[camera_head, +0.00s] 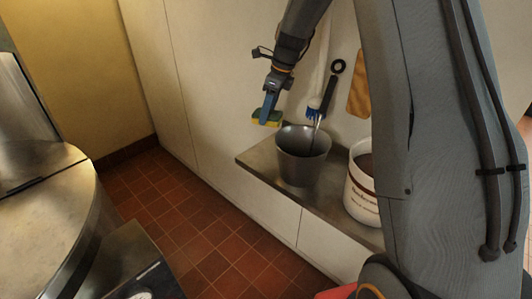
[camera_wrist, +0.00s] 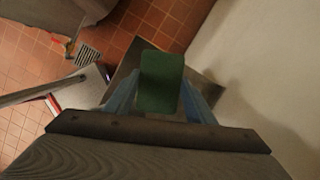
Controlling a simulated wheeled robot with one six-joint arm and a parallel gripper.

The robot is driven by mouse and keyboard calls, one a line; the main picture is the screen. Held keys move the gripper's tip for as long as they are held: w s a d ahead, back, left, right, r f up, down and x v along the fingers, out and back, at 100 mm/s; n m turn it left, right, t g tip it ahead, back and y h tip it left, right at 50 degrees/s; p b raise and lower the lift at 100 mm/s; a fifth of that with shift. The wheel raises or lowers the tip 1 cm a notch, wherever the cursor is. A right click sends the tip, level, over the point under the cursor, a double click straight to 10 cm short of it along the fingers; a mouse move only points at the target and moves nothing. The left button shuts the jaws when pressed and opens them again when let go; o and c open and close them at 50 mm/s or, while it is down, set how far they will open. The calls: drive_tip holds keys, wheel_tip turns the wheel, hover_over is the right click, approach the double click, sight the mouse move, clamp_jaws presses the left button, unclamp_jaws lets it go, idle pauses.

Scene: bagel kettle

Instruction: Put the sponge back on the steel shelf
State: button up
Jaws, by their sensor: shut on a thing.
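The sponge (camera_head: 268,117), yellow with a dark green side, is held in my gripper (camera_head: 270,108) in the head view. My gripper is shut on it, and the sponge hangs above the left end of the steel shelf, apart from it. In the wrist view the sponge's green face (camera_wrist: 161,82) sits between the blue fingers. The steel shelf (camera_head: 258,162) runs along the white wall. In the wrist view part of the shelf (camera_wrist: 128,72) shows below and around the sponge.
A metal bucket (camera_head: 303,160) and a white tub (camera_head: 361,190) stand on the shelf, right of the sponge. A brush (camera_head: 316,103) and a wooden board (camera_head: 359,85) hang on the wall. A large steel kettle (camera_head: 50,215) stands at left. The shelf's left end is bare.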

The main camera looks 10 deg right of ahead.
sight(278, 115)
wheel_tip(278, 115, down, 13)
drive_tip(key=shift+r+p, duration=0.1)
drive_tip(key=shift+p, duration=1)
drive_tip(key=o, duration=1)
drive_tip(key=b+v, duration=0.3)
drive_tip(key=v, duration=0.9)
drive_tip(key=shift+s, duration=0.15)
drive_tip(key=shift+r, duration=0.1)
